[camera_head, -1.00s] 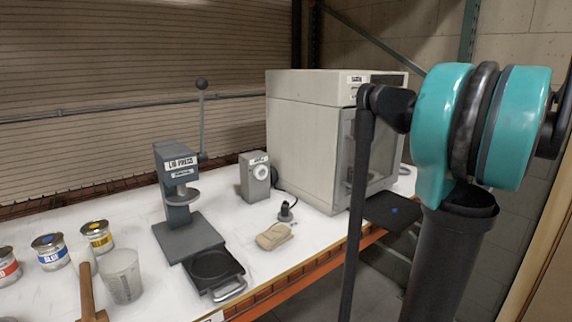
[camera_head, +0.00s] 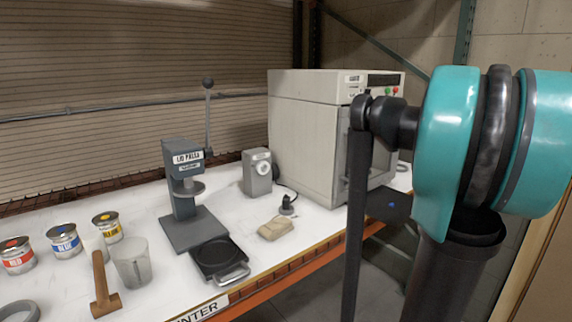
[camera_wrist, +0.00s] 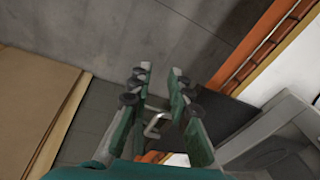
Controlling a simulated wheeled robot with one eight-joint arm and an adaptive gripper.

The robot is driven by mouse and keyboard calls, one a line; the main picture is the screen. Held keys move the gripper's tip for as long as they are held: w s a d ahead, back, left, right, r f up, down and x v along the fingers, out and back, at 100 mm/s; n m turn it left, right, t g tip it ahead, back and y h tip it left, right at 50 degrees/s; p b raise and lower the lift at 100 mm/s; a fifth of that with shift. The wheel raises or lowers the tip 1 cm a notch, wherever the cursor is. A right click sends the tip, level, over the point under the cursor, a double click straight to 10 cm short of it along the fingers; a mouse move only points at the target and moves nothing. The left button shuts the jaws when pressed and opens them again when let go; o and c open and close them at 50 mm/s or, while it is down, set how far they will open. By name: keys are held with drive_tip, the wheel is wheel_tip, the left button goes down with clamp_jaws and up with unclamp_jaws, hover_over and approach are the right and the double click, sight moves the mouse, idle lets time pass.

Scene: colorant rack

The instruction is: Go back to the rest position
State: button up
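My gripper (camera_wrist: 161,77) shows in the wrist view with its two green and black fingers apart. Nothing is held between the fingertips, and grey floor shows beyond them. A bent silver piece (camera_wrist: 153,124) shows between the finger bases; I cannot tell what it belongs to. In the head view my teal and black arm fills the right side, and the gripper itself is out of that view.
A white bench (camera_head: 130,203) carries paint cans (camera_head: 64,241), a mallet (camera_head: 102,285), a clear beaker (camera_head: 132,263), a lid press (camera_head: 185,190), a small grey device (camera_head: 257,172) and a large oven-like cabinet (camera_head: 305,140). In the wrist view, floor (camera_wrist: 150,35) lies beside a cardboard-coloured panel (camera_wrist: 35,100).

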drive_tip(key=s+a+f+n+t, duration=0.1)
drive_tip(key=s+a+f+n, duration=0.2)
drive_tip(key=a+f, duration=0.6)
drive_tip(key=s+a+f+n+t, duration=0.1)
drive_tip(key=s+a+f+n, duration=0.3)
drive_tip(key=a, duration=0.9)
drive_tip(key=s+f, duration=0.3)
drive_tip(key=f, duration=0.2)
drive_tip(key=shift+s+a+f+n+h, duration=0.2)
drive_tip(key=shift+s+a+n+h, duration=0.05)
drive_tip(key=shift+s+n+h, duration=0.1)
